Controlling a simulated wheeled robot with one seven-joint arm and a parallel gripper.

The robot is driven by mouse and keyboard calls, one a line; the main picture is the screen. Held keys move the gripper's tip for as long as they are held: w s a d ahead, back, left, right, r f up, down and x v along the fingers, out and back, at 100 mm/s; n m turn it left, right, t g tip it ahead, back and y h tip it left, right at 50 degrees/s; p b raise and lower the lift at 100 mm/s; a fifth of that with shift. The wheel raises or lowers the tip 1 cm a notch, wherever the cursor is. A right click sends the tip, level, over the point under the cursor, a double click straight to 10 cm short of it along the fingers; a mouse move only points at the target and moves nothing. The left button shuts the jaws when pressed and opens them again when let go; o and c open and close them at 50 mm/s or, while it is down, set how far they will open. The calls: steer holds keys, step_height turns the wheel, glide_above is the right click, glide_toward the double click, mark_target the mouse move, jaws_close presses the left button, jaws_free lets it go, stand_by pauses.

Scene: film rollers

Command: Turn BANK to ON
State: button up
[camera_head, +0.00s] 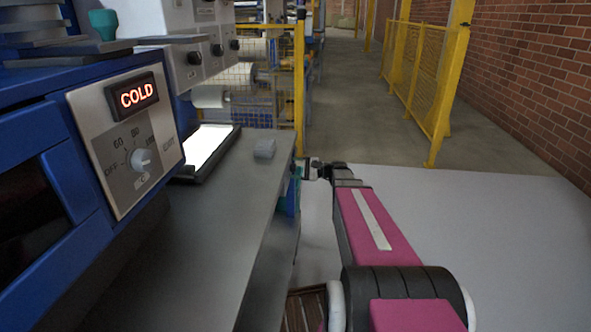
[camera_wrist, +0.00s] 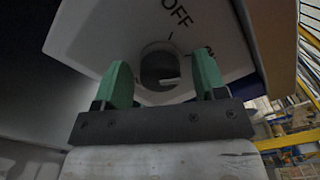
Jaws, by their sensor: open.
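A round dark grey knob (camera_wrist: 160,66) sits on a pale panel (camera_wrist: 105,35) in the wrist view. The panel reads OFF above the knob, and the lettering to its right is partly hidden by a finger. Which mark the knob points to I cannot tell. No BANK lettering is readable. My gripper (camera_wrist: 162,72) is open, with one green finger to each side of the knob in the picture; contact is not visible. In the head view, my gripper (camera_head: 296,190) is beside the grey bench's right edge, mostly hidden, and this knob is not visible.
Yellow fencing (camera_head: 416,85) stands behind; the aisle floor is clear.

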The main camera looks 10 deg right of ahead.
steer(key=shift+d, duration=0.1)
steer(key=v, duration=1)
steer(key=shift+d, duration=0.3)
steer(key=shift+s, duration=0.15)
steer(key=s+a+f+n+g+h, duration=0.3)
steer(key=s+a+f+g+h, duration=0.1)
steer(key=s+a+f+h, duration=0.35)
steer(key=s+a+f+n+h, duration=0.1)
steer(key=s+f+n+h, duration=0.2)
steer(key=s+h, duration=0.2)
steer(key=s+a+f+n+g+h, duration=0.1)
steer(key=s+f+n+h, duration=0.2)
steer(key=s+h, duration=0.1)
steer(key=shift+s+a+f+n+h, duration=0.25)
steer(key=shift+s+n+h, duration=0.15)
steer(key=shift+s, duration=0.4)
